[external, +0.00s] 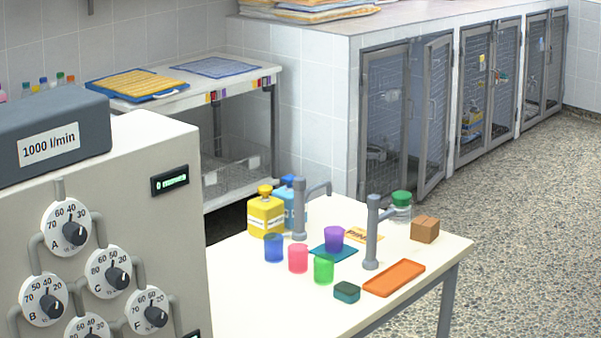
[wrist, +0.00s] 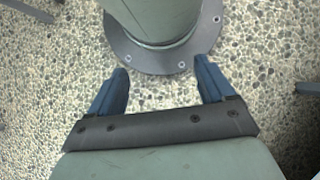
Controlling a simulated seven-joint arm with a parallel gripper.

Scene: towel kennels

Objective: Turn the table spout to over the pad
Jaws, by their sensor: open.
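Two grey posts with bent spouts stand on the cream table (external: 440,247) in the external view. The rear spout (external: 299,210) has its arm pointing right. The front spout (external: 372,232) has a shorter-looking arm near the green-lidded jar; exactly what lies under its tip is hard to tell. A flat teal pad (external: 318,250) lies between the posts, with a purple cup (external: 334,238) on or just behind it. My gripper (wrist: 162,68) shows only in the wrist view, open and empty, pointing down at the floor beside my base, away from the table objects.
Blue (external: 274,247), pink (external: 298,258) and green (external: 324,269) cups stand along the near side. An orange tray (external: 393,278), teal block (external: 347,292), brown box (external: 425,229), green-lidded jar (external: 401,206) and yellow bottle (external: 265,217) crowd the posts. A dial panel (external: 150,230) blocks the left.

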